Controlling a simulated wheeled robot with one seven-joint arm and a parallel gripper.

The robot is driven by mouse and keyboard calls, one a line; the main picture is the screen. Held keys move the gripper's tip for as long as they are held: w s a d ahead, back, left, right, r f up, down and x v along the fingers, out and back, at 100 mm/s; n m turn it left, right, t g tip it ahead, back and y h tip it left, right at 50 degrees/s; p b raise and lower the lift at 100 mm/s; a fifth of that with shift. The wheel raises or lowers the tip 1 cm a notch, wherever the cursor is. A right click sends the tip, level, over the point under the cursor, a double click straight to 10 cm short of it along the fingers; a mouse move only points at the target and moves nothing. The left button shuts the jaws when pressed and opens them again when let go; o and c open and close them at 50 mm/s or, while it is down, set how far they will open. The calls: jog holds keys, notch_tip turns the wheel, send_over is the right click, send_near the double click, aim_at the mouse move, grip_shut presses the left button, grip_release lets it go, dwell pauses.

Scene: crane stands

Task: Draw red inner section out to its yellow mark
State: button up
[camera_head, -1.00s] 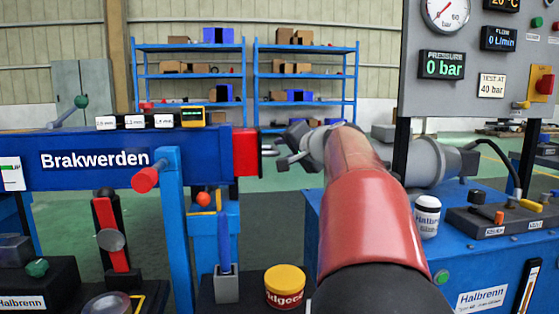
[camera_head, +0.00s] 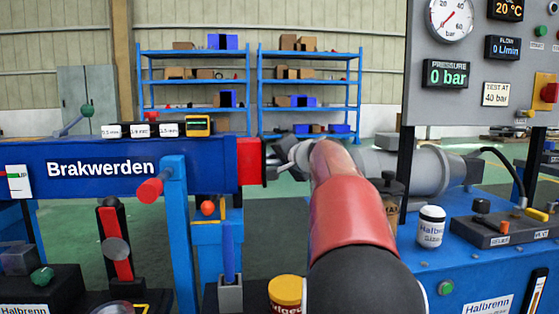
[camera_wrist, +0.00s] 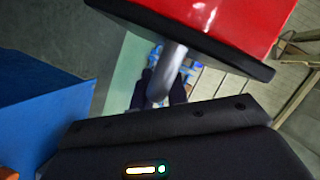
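The red inner section (camera_head: 250,162) shows as a short red block at the right end of the blue outer beam (camera_head: 120,168) marked Brakwerden. No yellow mark shows on its visible part. In the wrist view the red section (camera_wrist: 225,25) fills the top, with a dark end plate (camera_wrist: 190,42) and a grey metal bar (camera_wrist: 171,65) standing out from it. My gripper (camera_head: 277,160) is at the right end of the red section. In the wrist view my gripper's dark fingers (camera_wrist: 162,92) lie either side of the bar. Whether they press on it is unclear.
A blue bench (camera_head: 425,270) stands to the right with a grey cylinder (camera_head: 425,170), a white jar (camera_head: 431,227) and a gauge panel (camera_head: 475,65) reading 0 bar. A red-tipped lever (camera_head: 151,190) projects from the blue post.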

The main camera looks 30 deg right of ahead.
grip_shut()
jog(key=shift+s+d+f, duration=0.1)
jog(key=shift+d, duration=0.1)
jog(key=s+d+b, duration=0.1)
jog(key=s+d, duration=0.2)
jog(key=d, duration=0.3)
jog(key=o, duration=0.7)
grip_release()
jog(key=shift+d, duration=0.1)
jog(key=shift+c, duration=0.2)
jog(key=shift+o, duration=0.4)
